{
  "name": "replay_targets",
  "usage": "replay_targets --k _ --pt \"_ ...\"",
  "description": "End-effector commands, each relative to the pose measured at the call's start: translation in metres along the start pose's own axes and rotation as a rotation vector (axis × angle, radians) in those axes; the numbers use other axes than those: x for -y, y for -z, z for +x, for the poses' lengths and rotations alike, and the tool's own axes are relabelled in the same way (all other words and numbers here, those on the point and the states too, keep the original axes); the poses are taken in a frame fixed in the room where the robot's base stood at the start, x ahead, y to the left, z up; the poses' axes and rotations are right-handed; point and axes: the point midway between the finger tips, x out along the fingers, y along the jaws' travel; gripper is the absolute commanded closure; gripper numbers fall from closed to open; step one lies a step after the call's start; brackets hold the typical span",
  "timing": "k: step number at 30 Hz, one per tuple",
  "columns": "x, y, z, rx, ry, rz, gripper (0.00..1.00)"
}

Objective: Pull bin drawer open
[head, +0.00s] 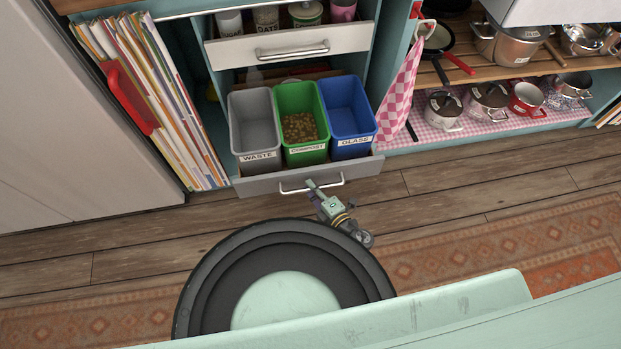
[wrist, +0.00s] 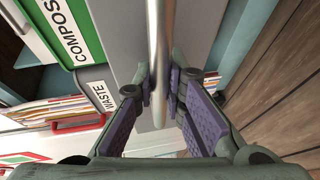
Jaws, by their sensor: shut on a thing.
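The bin drawer (head: 255,184) is low in the cabinet and stands partly out. It holds a grey waste bin (head: 254,122), a green compost bin (head: 302,107) and a blue glass bin (head: 350,108). Its bar handle (head: 292,190) runs across the front. My gripper (head: 312,186) is at the handle, a little right of its middle. In the wrist view, my gripper (wrist: 161,82) has its purple-padded fingers on both sides of the metal bar (wrist: 158,40), shut on it. The drawer's inner depth is partly hidden by the bins.
An upper drawer (head: 290,45) with canisters stands partly out above the bins. Papers with a red handle (head: 130,97) are at the left. A pink checked towel (head: 400,88) hangs at the right, beside pot shelves (head: 470,133). Wooden floor (head: 440,190) lies in front.

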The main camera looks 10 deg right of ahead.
Motion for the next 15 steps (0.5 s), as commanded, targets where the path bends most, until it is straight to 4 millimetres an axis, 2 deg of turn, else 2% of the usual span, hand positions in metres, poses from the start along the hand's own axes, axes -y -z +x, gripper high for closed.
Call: replay_targets --k 15 --pt "0.0011 0.0022 -0.0066 0.002 -0.001 0.001 1.00"
